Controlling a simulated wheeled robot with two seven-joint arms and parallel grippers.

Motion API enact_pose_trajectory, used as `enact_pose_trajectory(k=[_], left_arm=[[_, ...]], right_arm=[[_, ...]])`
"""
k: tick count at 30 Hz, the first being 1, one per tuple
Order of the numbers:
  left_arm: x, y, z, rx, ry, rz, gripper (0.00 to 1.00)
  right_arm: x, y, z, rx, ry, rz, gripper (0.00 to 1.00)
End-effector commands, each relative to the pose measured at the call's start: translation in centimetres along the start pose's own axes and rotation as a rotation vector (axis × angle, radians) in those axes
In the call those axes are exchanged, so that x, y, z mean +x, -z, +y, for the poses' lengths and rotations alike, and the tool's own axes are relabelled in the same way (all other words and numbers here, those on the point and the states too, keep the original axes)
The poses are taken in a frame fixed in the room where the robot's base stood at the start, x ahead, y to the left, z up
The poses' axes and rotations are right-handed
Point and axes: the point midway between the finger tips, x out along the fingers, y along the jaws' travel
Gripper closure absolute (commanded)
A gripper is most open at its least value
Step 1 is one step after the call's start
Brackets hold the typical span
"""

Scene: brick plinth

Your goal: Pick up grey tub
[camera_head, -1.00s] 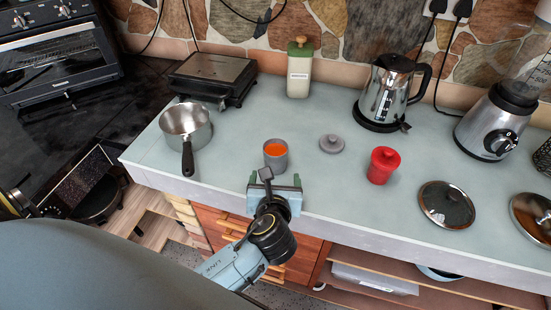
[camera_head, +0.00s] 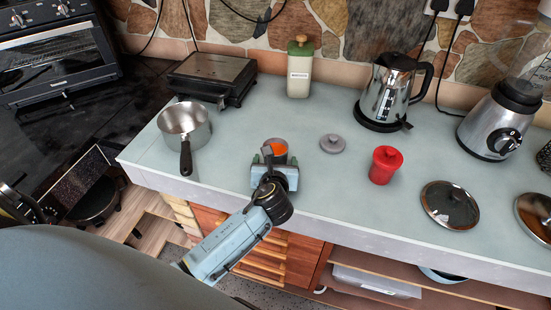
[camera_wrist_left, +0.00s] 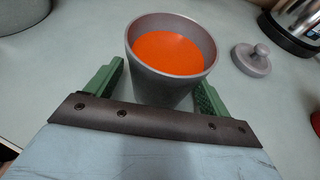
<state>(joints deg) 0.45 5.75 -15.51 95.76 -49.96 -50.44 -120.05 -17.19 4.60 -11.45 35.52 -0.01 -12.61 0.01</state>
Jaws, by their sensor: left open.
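The grey tub (camera_head: 279,146), a small round cup with orange contents, stands upright on the counter (camera_head: 320,180). In the wrist view the tub (camera_wrist_left: 172,90) sits between the two green fingers of my left gripper (camera_wrist_left: 153,90). The fingers are open, one on each side of the tub, with gaps visible. In the head view my left gripper (camera_head: 275,165) covers the lower part of the tub. A grey lid with a knob (camera_head: 332,143) lies apart to the right of the tub. My right gripper does not show.
A red lidded tub (camera_head: 384,165) stands to the right, and a saucepan (camera_head: 185,130) stands to the left. A kettle (camera_head: 390,90), blender (camera_head: 492,120), bottle (camera_head: 299,70) and grill (camera_head: 212,75) line the back.

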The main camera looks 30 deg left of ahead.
Motion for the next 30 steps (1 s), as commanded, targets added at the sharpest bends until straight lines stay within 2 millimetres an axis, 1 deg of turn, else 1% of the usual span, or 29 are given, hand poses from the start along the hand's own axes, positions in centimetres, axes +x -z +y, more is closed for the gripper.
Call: enact_pose_trajectory(k=[2,5,12,15,24,30], left_arm=[[-0.03,-0.01,0.00,0.000,0.000,0.000,0.19],[-0.05,0.00,0.00,0.000,0.000,0.000,0.31],[-0.07,0.00,-0.01,0.000,0.000,0.000,0.62],[-0.07,-0.08,-0.02,-0.001,0.000,-0.002,0.73],[-0.10,-0.15,-0.01,-0.001,0.000,-0.002,0.73],[-0.32,-0.74,0.01,-0.001,0.001,-0.003,0.73]], right_arm=[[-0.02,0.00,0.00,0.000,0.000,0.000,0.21],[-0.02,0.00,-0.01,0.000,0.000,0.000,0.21],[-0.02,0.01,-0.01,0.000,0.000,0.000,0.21],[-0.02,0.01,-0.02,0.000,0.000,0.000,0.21],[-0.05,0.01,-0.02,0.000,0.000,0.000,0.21],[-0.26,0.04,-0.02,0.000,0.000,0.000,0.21]])
